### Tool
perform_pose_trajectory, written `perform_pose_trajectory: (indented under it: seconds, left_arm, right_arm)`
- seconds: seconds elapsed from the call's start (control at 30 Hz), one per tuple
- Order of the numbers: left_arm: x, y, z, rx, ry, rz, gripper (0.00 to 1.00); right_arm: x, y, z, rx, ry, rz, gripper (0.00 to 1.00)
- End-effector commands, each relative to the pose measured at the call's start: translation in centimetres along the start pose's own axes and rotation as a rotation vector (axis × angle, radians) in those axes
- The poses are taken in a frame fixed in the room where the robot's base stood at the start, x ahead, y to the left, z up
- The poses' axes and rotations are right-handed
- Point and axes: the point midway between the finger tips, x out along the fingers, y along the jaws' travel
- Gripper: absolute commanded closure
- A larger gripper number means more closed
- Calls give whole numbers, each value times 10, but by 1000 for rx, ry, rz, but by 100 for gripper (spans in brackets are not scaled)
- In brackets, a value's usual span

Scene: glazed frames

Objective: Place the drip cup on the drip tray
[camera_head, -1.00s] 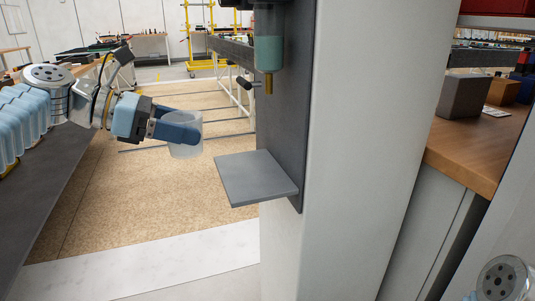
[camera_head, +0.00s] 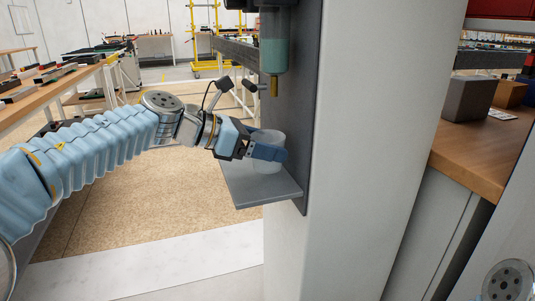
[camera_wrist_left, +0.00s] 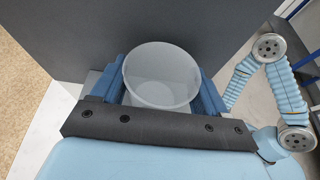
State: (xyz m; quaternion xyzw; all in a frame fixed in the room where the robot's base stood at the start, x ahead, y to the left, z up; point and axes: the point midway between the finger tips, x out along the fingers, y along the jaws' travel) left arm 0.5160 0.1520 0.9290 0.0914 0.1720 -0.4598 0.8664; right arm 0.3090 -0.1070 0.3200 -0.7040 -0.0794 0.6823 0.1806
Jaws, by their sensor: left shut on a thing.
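The drip cup (camera_head: 268,143) is a translucent whitish cup, upright between the fingers of my left gripper (camera_head: 270,152), which is shut on it. The drip tray (camera_head: 255,192) is a flat grey shelf fixed to a dark upright panel. The cup is over the tray in the head view; whether its base touches the tray I cannot tell, as the fingers cover part of it. In the left wrist view the cup's open rim (camera_wrist_left: 161,76) faces the camera, empty, with a blue finger on each side (camera_wrist_left: 160,95). My right gripper is not in view.
A teal-filled vessel with a brass nozzle (camera_head: 274,86) hangs on the dark panel (camera_head: 293,130) above the tray. A pale column (camera_head: 350,180) stands right of it. A wooden bench with boxes (camera_head: 470,150) is at the right.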

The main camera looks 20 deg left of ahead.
Motion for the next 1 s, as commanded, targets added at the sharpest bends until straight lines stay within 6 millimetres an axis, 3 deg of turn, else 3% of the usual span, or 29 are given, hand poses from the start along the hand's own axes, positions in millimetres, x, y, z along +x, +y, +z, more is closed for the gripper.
perform_pose_trajectory:
  seconds: [0.07, 0.47, 0.5, 0.67, 1.0]
  left_arm:
    - [5, 0, -11, -2, 2, -1, 55]
    - [11, 0, -16, -1, 0, 0, 55]
    - [11, 0, -16, 0, 0, 0, 24]
    - [10, 0, -15, 0, 0, 0, 0]
    - [8, 0, -10, 0, 0, 0, 0]
  right_arm:
    - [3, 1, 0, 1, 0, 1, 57]
    - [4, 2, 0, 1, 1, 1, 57]
    - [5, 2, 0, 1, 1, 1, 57]
    - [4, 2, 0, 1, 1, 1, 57]
    - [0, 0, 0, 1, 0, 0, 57]
